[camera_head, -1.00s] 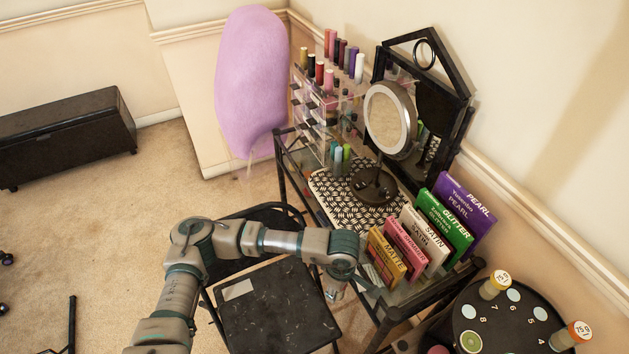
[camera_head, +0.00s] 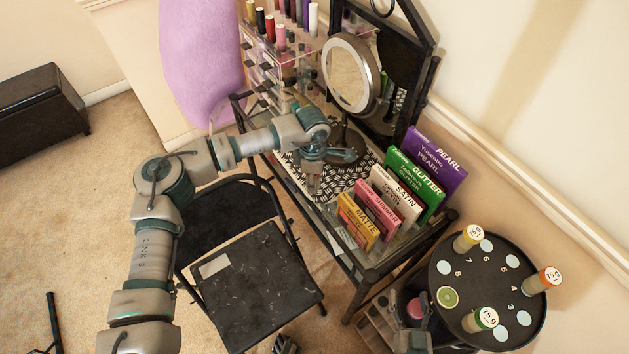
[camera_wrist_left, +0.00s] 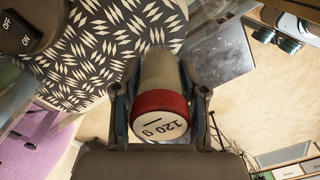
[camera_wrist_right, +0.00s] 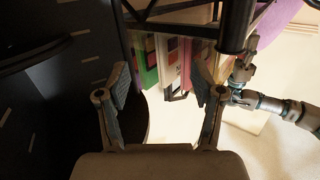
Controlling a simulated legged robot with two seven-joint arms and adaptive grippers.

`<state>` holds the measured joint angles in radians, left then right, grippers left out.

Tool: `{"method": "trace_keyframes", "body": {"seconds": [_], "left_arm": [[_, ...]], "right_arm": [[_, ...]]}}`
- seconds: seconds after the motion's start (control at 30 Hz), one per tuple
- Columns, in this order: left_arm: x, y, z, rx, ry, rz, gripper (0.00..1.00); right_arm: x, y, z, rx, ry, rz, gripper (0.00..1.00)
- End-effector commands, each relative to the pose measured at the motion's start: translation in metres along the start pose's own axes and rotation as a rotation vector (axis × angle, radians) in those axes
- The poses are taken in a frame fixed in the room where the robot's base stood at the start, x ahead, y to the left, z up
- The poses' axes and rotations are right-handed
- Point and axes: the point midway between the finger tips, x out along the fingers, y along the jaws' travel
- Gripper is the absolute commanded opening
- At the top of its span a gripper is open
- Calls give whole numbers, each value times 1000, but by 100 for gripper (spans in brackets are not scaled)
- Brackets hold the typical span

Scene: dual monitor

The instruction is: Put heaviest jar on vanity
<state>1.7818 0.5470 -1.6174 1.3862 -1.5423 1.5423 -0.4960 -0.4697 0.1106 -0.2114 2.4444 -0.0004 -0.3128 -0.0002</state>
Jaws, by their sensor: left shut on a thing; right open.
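My left gripper (camera_head: 314,182) is over the patterned mat (camera_head: 288,160) on the vanity. It is shut on a jar with a red lid marked 120 g (camera_wrist_left: 160,116), seen in the left wrist view; I cannot tell whether the jar touches the mat. On the round black table (camera_head: 508,291) stand jars with yellow (camera_head: 468,238), orange (camera_head: 541,281) and green (camera_head: 480,320) lids; the visible labels read 75 g. My right gripper (camera_wrist_right: 163,85) is open and empty beside the black table's edge in the right wrist view.
Upright palette boxes (camera_head: 392,200) line the vanity's near end. A round mirror (camera_head: 351,75) and lipstick organizer stand behind the mat. A black folding chair (camera_head: 250,290) is in front.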

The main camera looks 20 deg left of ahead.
Motion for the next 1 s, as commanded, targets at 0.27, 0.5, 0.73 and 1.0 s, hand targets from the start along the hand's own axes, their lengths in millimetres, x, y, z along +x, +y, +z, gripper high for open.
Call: {"method": "trace_keyframes", "body": {"seconds": [0.27,0.5,0.73,1.0], "left_arm": [[22,13,-1,2,1,-3,4],[36,13,-1,1,-1,1,4],[37,13,0,1,-1,0,4],[37,13,0,1,-1,1,67]], "right_arm": [[2,-4,-20,7,156,-9,67],[0,-6,-36,12,256,-14,67],[0,-6,-36,12,255,-14,67],[3,-5,-35,12,251,-13,67]]}}
